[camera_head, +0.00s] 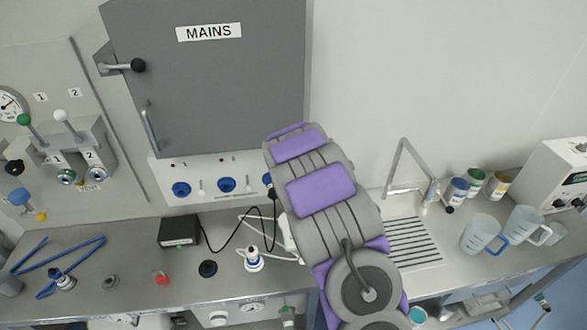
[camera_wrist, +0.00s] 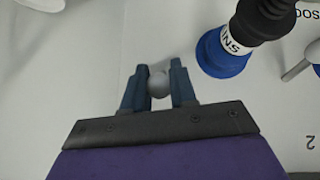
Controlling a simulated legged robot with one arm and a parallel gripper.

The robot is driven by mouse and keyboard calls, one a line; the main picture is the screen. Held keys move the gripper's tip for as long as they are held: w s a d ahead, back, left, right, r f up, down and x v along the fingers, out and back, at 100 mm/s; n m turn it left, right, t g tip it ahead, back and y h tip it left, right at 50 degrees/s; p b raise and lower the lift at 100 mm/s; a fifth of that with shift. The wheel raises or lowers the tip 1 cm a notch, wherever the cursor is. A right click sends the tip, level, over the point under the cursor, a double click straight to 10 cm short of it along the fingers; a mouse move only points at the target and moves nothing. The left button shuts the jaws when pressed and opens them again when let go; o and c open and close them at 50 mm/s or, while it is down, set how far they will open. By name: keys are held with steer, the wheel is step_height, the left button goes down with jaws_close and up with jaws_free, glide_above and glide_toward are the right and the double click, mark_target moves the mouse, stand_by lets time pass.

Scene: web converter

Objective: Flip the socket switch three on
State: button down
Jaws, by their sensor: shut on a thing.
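My gripper (camera_wrist: 158,80) is shut on the grey ball end of a switch lever (camera_wrist: 158,86) in the wrist view. The ball sits between the two dark fingertips. A blue socket (camera_wrist: 222,58) with a black plug stands beside it, upper right. Another switch lever (camera_wrist: 298,72) is further right, near an upside-down "2". In the head view, the panel of sockets (camera_head: 181,189) is below the MAINS cabinet; my arm hides its right part, the held lever and my gripper. From its place beyond the plugged socket, the held lever appears to be switch three, but its label is not visible.
The grey MAINS cabinet (camera_head: 215,90) is above the sockets. A black box (camera_head: 180,231) with a cable lies on the bench below. A tap (camera_head: 402,165), cans and jugs (camera_head: 482,234) stand at the right. The wall right of my arm is clear.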

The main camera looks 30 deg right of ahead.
steer(key=shift+w+r+g+p, duration=0.3)
steer(key=shift+r+p, duration=0.1)
steer(key=shift+p, duration=0.1)
steer(key=shift+w+r, duration=0.2)
steer(key=shift+r, duration=0.1)
steer(key=c, duration=1.3)
jaws_free()
steer(key=o, duration=0.3)
steer(key=shift+f, duration=0.1)
steer(key=shift+o, duration=0.4)
steer(key=shift+a, duration=0.2)
steer(key=shift+s+f, duration=0.1)
steer(key=shift+f, duration=0.05)
steer(key=shift+d, duration=0.1)
steer(key=shift+s+d+f+y, duration=0.15)
steer(key=shift+d+f+y, duration=0.05)
steer(key=shift+d+y, duration=0.1)
